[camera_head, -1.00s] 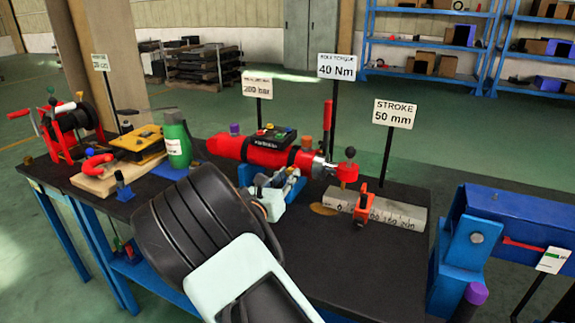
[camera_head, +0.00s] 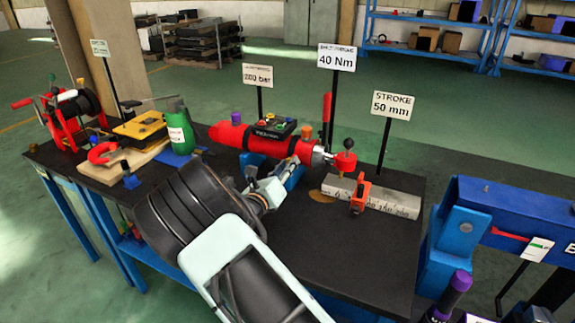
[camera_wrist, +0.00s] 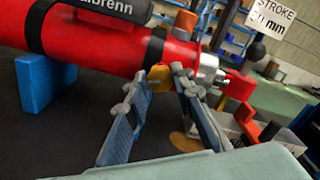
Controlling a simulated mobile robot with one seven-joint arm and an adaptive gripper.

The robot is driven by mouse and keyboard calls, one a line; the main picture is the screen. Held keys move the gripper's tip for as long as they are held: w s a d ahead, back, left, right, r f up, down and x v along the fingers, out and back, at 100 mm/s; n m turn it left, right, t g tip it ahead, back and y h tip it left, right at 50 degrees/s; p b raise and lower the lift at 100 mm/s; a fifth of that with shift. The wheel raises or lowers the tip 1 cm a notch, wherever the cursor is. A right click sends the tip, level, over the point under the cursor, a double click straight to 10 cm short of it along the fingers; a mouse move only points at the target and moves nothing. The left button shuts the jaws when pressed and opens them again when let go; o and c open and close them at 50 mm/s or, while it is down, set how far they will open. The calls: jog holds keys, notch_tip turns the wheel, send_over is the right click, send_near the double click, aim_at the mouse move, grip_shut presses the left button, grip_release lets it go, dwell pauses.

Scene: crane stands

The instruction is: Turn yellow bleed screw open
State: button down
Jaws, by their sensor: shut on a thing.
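The yellow bleed screw (camera_wrist: 160,76) is on the underside of the red cylinder (camera_wrist: 85,45), near its rod end, in the wrist view. My gripper (camera_wrist: 160,88) has its two grey fingers on either side of the screw and is shut on it. In the head view, my gripper (camera_head: 288,170) reaches the near side of the red cylinder (camera_head: 262,143). There my own wrist and fingers hide the screw, and its turn angle cannot be told.
A red ball-topped part (camera_head: 345,160) is at the rod end, beside a ruler block (camera_head: 395,200) with an orange slider (camera_head: 361,194). A blue support (camera_wrist: 45,84) stands under the cylinder. A green bottle (camera_head: 180,135) is at left. The front tabletop is clear.

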jog(key=c, duration=1.7)
grip_release()
jog(key=shift+o, duration=0.2)
jog(key=shift+s, duration=0.1)
jog(key=v, duration=1.2)
